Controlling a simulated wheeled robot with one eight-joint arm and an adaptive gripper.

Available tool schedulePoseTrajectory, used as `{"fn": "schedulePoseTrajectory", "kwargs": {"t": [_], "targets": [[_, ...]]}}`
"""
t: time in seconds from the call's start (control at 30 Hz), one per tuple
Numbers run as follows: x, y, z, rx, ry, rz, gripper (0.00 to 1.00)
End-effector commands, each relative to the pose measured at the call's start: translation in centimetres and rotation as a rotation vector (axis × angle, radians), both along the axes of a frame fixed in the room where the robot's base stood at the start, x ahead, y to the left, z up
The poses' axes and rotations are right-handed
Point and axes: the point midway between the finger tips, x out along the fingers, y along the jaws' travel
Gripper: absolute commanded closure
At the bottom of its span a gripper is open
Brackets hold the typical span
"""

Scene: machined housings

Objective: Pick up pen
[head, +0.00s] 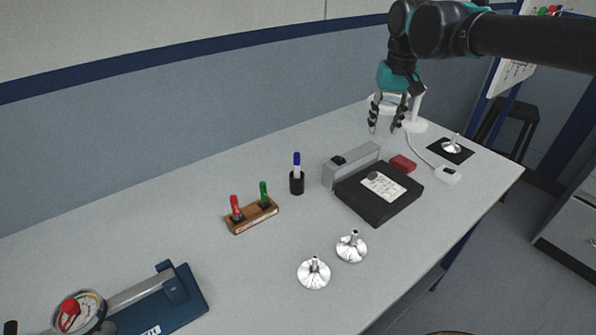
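A pen with a blue cap and white body (297,165) stands upright in a small black cup (297,184) near the middle of the table. A red pen (236,207) and a green pen (264,194) stand in a wooden holder (253,217) to its left. My gripper (385,128) hangs at the upper right, fingers pointing down and spread apart, with nothing visible between them. It is to the right of the blue-capped pen and apart from it.
A black box device (379,205) with a grey bar (351,165) stands right of the cup. Two shiny metal parts (314,272) (352,246) lie in front. A blue gauge fixture (165,303) is at the lower left. A red block (403,164) lies behind the box.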

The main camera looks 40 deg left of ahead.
Motion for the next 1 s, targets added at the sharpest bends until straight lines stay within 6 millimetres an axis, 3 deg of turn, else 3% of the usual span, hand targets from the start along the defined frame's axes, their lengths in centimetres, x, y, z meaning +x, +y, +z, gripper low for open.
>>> {"fn": "schedulePoseTrajectory", "kwargs": {"t": [0.03,0.2,0.3,0.4,0.5,0.63,1.0], "targets": [[-2.4,2.9,0.9,-0.011,0.007,0.047,0.62],[-10.1,9.5,3.5,-0.048,0.025,0.158,0.62],[-13.8,11.9,4.6,-0.067,0.031,0.207,0.62],[-16.3,13.3,5.3,-0.077,0.034,0.237,0.62],[-17.6,13.9,5.4,-0.083,0.035,0.251,0.62],[-17.9,14.0,4.4,-0.085,0.035,0.253,0.62],[-17.7,14.0,-2.9,-0.085,0.035,0.253,0.62]]}}
